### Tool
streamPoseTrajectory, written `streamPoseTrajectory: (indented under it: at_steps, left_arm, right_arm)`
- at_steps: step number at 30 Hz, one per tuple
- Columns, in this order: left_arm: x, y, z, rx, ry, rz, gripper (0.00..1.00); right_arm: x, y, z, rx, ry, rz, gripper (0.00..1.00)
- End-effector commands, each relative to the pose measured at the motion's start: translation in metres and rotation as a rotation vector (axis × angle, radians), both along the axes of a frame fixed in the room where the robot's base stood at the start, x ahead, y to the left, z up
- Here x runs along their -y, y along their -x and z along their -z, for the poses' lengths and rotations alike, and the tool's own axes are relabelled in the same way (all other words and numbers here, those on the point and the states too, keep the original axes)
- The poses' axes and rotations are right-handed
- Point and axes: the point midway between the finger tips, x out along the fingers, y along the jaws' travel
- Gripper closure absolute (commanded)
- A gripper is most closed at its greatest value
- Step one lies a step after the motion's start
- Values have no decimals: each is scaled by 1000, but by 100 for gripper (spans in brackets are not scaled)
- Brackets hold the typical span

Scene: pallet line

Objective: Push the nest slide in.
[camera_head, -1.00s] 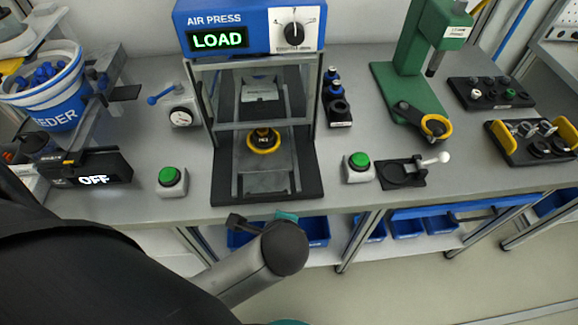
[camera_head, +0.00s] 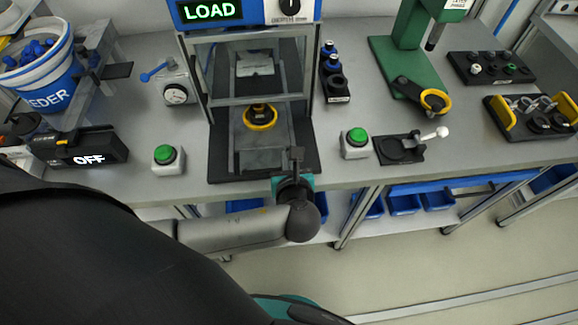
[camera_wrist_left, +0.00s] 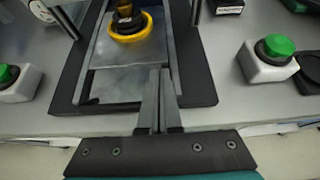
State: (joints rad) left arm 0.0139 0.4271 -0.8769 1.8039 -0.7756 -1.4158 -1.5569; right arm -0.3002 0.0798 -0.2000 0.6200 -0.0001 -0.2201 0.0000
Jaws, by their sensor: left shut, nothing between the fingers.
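The nest slide (camera_head: 250,157) is a grey metal plate between two rails at the front of the air press (camera_head: 245,12), drawn out toward the table's front edge. A yellow ring with a dark part inside (camera_head: 260,117) sits on it. In the left wrist view the slide (camera_wrist_left: 130,82) fills the upper left, with the yellow ring (camera_wrist_left: 130,27) on top. My left gripper (camera_head: 296,155) is shut and empty at the slide's front right corner. Its fingertips (camera_wrist_left: 160,75) also show in the left wrist view, close to the slide's front edge; I cannot tell if they touch. My right gripper is not in view.
Green buttons on grey boxes stand left (camera_head: 167,157) and right (camera_head: 355,142) of the press base. A black fixture with a white-knobbed lever (camera_head: 400,148) is farther right. A gauge (camera_head: 176,93) stands at left. The press display reads LOAD.

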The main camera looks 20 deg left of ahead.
Motion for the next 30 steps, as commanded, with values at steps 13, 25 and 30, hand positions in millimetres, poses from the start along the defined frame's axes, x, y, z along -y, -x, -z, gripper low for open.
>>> streamPoseTrajectory:
  at_steps: [13,25,30]
  left_arm:
    - [-18,-29,20,-1,2,-1,100]
    - [-26,-42,19,-1,-1,-2,100]
    - [-47,-76,17,3,-3,-3,100]
  right_arm:
    - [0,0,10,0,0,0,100]
    - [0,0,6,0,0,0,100]
    - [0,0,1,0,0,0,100]
